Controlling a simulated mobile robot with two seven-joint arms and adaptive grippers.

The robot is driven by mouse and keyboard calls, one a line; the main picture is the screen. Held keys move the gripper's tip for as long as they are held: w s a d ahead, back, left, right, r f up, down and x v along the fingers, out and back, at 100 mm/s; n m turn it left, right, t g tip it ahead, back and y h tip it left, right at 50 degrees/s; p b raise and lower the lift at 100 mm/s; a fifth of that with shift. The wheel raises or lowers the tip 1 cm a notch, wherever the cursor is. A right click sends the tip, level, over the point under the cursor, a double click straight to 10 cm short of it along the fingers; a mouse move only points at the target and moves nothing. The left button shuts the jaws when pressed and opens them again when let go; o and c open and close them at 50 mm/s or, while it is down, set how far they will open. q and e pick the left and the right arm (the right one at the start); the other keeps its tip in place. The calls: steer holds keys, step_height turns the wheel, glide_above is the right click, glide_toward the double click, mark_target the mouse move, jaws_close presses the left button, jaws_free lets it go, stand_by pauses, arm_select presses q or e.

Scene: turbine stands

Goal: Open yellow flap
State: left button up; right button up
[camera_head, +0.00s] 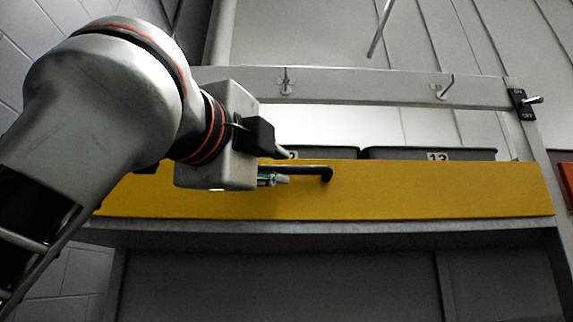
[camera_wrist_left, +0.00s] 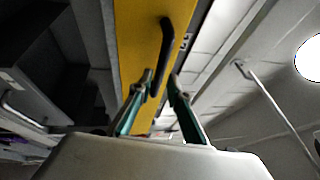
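The yellow flap (camera_head: 440,190) is a long panel across the front of the stand, below the open gap with the bins. It also fills the upper middle of the left wrist view (camera_wrist_left: 137,40). Its black bar handle (camera_head: 322,172) sticks out near the middle, and it shows in the left wrist view too (camera_wrist_left: 166,38). My left gripper (camera_head: 284,168) is at the handle's left part. In the left wrist view its two green-grey fingers (camera_wrist_left: 161,78) are apart, with the handle's near end seemingly between them. Contact cannot be told. My right gripper is not in view.
Dark bins (camera_head: 400,153), one labelled 13, stand behind the flap. A grey ledge (camera_head: 350,232) lies below the flap.

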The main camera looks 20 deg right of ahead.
mark_target(282, 171)
arm_select(q)
steer(key=shift+p+x, duration=0.55)
steer(key=shift+x, duration=1.7)
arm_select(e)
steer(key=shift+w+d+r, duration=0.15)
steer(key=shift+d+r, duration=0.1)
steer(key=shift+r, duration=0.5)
arm_select(q)
jaws_close()
steer(key=shift+a+f, duration=0.1)
steer(key=shift+f, duration=0.05)
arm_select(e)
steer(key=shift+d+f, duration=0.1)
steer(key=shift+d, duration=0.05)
